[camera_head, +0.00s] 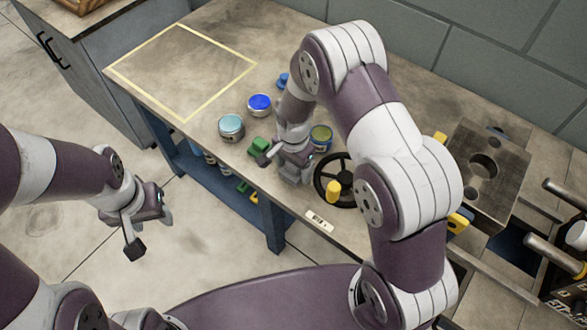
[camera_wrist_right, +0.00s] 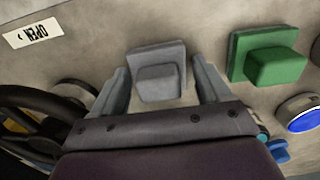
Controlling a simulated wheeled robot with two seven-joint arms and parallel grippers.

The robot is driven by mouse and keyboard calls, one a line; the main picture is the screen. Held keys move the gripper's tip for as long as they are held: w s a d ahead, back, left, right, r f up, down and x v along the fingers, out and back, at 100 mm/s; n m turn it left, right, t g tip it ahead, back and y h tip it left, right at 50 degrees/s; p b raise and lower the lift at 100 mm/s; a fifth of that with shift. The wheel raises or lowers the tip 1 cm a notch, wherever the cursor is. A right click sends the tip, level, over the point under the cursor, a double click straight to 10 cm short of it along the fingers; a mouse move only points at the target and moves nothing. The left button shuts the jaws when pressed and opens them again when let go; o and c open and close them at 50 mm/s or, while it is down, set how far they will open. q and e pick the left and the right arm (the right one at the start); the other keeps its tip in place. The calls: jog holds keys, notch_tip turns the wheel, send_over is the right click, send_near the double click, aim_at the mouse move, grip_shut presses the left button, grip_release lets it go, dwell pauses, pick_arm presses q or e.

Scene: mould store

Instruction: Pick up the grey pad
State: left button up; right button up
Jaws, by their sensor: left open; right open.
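The grey pad (camera_wrist_right: 160,57), a flat block with a smaller raised block on it, lies on the bench top in the right wrist view. My right gripper (camera_wrist_right: 161,88) is open, with one finger on each side of the pad. Contact between the fingers and the pad cannot be made out. In the head view my right gripper (camera_head: 281,168) is low over the bench near its front edge, and I cannot pick out the pad from the gripper there. My left gripper (camera_head: 151,232) is open and empty over the floor, left of the bench.
A green pad (camera_wrist_right: 268,58) lies right of the grey pad in the wrist view. A black handwheel (camera_head: 321,181), a teal-lidded tin (camera_head: 231,126), a blue-lidded tin (camera_head: 259,103) and another tin (camera_head: 321,136) stand nearby. A metal mould block (camera_head: 499,178) is at right. The yellow-framed area (camera_head: 182,70) is clear.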

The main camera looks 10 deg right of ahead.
jog(key=c, duration=0.8)
notch_tip(320, 180, up, 10)
jog(key=shift+r+p, duration=0.1)
jog(key=shift+p, duration=0.25)
